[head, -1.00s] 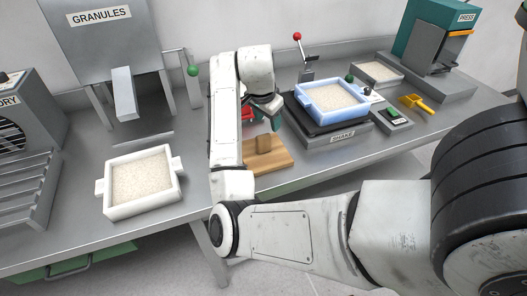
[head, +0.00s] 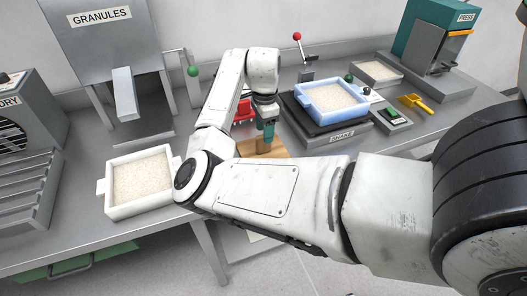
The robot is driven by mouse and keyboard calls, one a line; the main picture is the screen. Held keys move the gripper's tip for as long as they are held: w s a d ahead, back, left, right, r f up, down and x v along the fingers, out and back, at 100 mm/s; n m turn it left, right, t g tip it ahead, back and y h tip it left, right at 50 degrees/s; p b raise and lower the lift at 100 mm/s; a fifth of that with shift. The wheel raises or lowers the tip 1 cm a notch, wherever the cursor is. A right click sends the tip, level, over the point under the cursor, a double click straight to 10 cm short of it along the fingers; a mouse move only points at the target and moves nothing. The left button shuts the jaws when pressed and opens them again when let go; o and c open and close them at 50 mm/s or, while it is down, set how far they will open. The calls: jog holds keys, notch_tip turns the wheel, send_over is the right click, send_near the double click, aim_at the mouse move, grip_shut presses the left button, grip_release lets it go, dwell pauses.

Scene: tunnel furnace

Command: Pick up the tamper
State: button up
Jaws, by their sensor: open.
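A small wooden block, which looks like the tamper (head: 263,147), stands on a light wooden board (head: 281,153) in the middle of the bench. My arm partly hides the board. My gripper (head: 267,138) has teal fingers and points down right at the top of the wooden block. Its jaws are open. I cannot tell whether the fingers touch the block or reach around it.
A red object (head: 243,110) is partly hidden behind my arm. A blue-rimmed tray (head: 333,112) of granules sits on the shake table (head: 343,138) to the right. A white tray (head: 111,201) of granules stands at left. A yellow scoop (head: 417,105) lies at right.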

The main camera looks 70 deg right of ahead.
aim_at(264, 146)
jog(key=f, duration=0.2)
jog(key=f+p, duration=0.1)
jog(key=f, duration=0.1)
jog(key=shift+w+a+f, duration=0.15)
jog(key=shift+a+f, duration=0.05)
jog(key=shift+f, duration=0.2)
jog(key=shift+c, duration=0.4)
grip_shut()
